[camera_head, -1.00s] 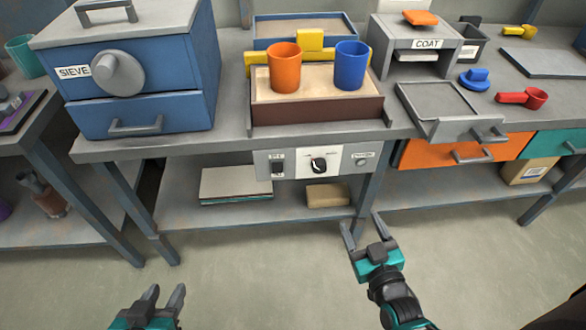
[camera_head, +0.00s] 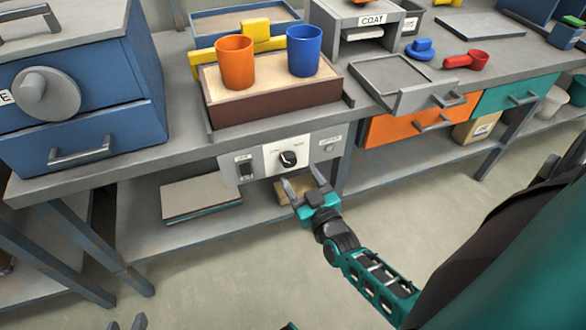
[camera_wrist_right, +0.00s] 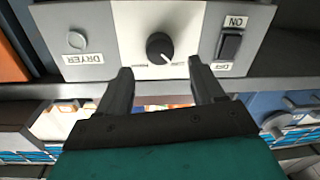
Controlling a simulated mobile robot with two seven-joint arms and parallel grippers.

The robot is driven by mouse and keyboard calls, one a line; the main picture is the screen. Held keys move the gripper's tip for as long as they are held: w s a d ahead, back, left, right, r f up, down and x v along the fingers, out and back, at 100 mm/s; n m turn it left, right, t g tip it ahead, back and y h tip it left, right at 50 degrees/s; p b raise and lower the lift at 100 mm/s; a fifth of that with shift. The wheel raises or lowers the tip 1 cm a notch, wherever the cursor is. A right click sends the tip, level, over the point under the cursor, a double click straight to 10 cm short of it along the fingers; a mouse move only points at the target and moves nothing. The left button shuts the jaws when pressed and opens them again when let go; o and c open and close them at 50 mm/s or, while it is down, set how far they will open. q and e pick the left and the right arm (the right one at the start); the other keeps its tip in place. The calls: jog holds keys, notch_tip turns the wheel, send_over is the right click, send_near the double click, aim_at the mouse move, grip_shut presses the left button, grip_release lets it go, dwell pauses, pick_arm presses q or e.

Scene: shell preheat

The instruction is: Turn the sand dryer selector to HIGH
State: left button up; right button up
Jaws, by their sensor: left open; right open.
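The sand dryer selector is a black round knob (camera_head: 288,159) on a white plate in the grey control panel under the bench edge. In the right wrist view the knob (camera_wrist_right: 159,47) shows a pale pointer line; the scale lettering is too small to read. My right gripper (camera_head: 306,182) is open and empty, just below and in front of the knob. In the right wrist view its fingers (camera_wrist_right: 160,75) stand apart on either side below the knob, not touching it. My left gripper (camera_head: 127,324) shows only as fingertips at the bottom edge, apart and empty.
An ON/OFF rocker switch (camera_head: 246,168) and a round DRYER button (camera_head: 328,148) flank the knob. Above, a sand tray (camera_head: 270,115) holds an orange cup (camera_head: 235,62) and a blue cup (camera_head: 304,50). An open grey tray (camera_head: 390,85) juts from the bench at right.

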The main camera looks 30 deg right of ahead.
aim_at(290, 162)
jog(key=shift+w+d+b, duration=0.2)
jog(key=shift+w, duration=0.95)
jog(key=shift+w+d+b, duration=0.15)
jog(key=shift+w+d, duration=0.05)
jog(key=shift+w, duration=0.9)
jog(key=c, duration=1)
jog(key=shift+c, duration=0.2)
